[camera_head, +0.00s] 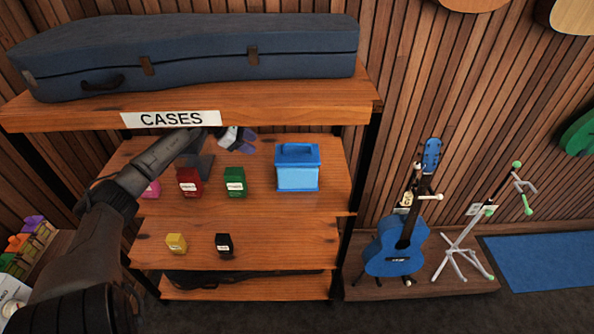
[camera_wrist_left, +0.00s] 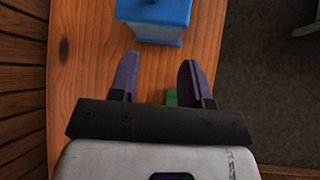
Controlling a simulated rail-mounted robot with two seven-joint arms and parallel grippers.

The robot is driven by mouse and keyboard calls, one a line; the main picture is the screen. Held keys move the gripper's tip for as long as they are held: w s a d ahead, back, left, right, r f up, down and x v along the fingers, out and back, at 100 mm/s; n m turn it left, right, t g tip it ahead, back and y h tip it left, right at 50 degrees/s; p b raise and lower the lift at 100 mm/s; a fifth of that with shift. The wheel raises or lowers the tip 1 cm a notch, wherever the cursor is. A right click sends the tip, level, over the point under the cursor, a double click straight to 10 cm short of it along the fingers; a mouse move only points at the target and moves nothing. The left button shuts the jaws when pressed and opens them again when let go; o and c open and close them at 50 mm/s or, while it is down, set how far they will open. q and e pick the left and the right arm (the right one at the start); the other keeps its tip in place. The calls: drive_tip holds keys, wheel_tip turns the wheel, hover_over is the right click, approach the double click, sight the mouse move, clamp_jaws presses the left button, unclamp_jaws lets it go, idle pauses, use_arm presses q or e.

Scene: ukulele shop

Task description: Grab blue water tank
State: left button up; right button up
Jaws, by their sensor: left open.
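The blue water tank (camera_head: 297,169) stands upright on the second shelf, at its right part. It is a box with a darker blue lid and handle and a light blue body. In the left wrist view the tank (camera_wrist_left: 153,25) is at the top, beyond the fingertips and apart from them. My left gripper (camera_head: 249,139) is to the left of the tank, above the shelf and under the top board. Its two purple fingers (camera_wrist_left: 160,68) are apart with nothing between them. My right gripper is in neither view.
A green box (camera_head: 235,182), a red box (camera_head: 189,182) and a pink item (camera_head: 151,189) stand left of the tank. The top board (camera_head: 290,102) carries a dark blue case (camera_head: 190,58). Yellow and black boxes sit one shelf lower. A blue ukulele (camera_head: 396,247) stands to the right.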

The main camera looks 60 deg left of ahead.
use_arm(q)
approach(296, 144)
drive_tip(key=shift+a+f+p+x, duration=0.1)
drive_tip(key=shift+p+x, duration=0.1)
drive_tip(key=shift+x, duration=1.05)
drive_tip(key=shift+a+f+p+x, duration=0.1)
drive_tip(key=shift+f+p+x, duration=0.1)
drive_tip(key=shift+x, duration=1)
drive_tip(key=shift+w+d+r, duration=0.1)
drive_tip(key=shift+w+d, duration=0.05)
drive_tip(key=shift+w, duration=0.05)
drive_tip(key=shift+x, duration=2.45)
drive_tip(key=shift+c, duration=0.3)
clamp_jaws()
drive_tip(key=shift+s+r, duration=0.1)
